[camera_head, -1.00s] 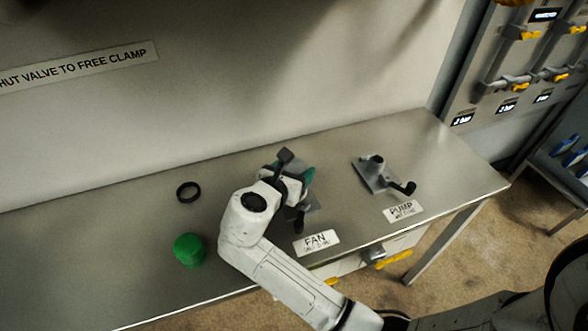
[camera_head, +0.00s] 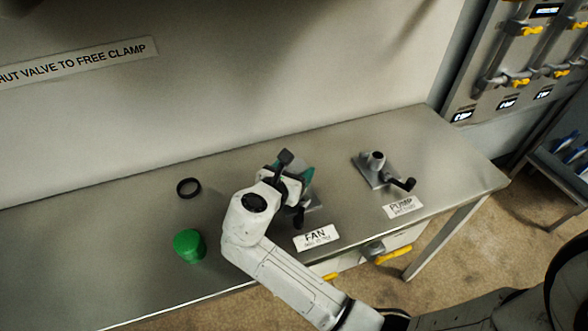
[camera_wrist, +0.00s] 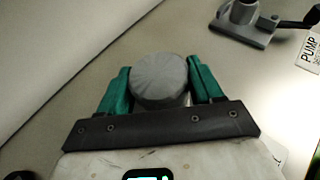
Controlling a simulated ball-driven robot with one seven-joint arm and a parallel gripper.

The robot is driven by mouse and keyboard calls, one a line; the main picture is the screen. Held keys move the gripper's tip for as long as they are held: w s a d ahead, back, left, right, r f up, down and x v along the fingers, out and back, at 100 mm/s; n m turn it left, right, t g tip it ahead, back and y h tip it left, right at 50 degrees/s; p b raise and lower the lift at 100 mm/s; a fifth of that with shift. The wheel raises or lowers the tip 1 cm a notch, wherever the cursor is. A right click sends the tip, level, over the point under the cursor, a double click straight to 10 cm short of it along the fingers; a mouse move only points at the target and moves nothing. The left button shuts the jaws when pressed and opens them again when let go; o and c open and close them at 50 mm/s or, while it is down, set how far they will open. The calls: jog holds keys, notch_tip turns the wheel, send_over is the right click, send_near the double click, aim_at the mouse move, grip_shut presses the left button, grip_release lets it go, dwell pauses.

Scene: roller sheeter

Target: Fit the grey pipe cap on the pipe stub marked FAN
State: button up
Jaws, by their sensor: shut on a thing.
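My gripper (camera_wrist: 160,88) is shut on the grey pipe cap (camera_wrist: 160,76), with a green finger on each side of it in the wrist view. The cap's round flat top faces the camera. In the head view my gripper is over the fixture behind the FAN label (camera_head: 316,237). A corner of that fixture's grey base plate (camera_head: 316,201) shows beside my wrist. The FAN stub itself is hidden by my gripper and the cap. I cannot tell whether the cap touches the stub or sits on it.
The PUMP stub (camera_head: 376,160) stands on its plate to the right, with a black-ended lever, behind the PUMP label (camera_head: 403,207). A green cylinder (camera_head: 189,246) and a black ring (camera_head: 188,188) lie to the left. The wall rises behind the bench (camera_head: 120,240).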

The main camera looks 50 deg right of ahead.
jog(key=shift+f, duration=0.2)
jog(key=shift+f, duration=0.35)
jog(key=shift+f, duration=0.35)
dwell(0.3)
jog(key=o, duration=1.1)
jog(key=shift+o, duration=0.2)
jog(key=v, duration=1)
jog(key=shift+a+r, duration=0.15)
jog(key=shift+a, duration=0.25)
jog(key=shift+s, duration=0.1)
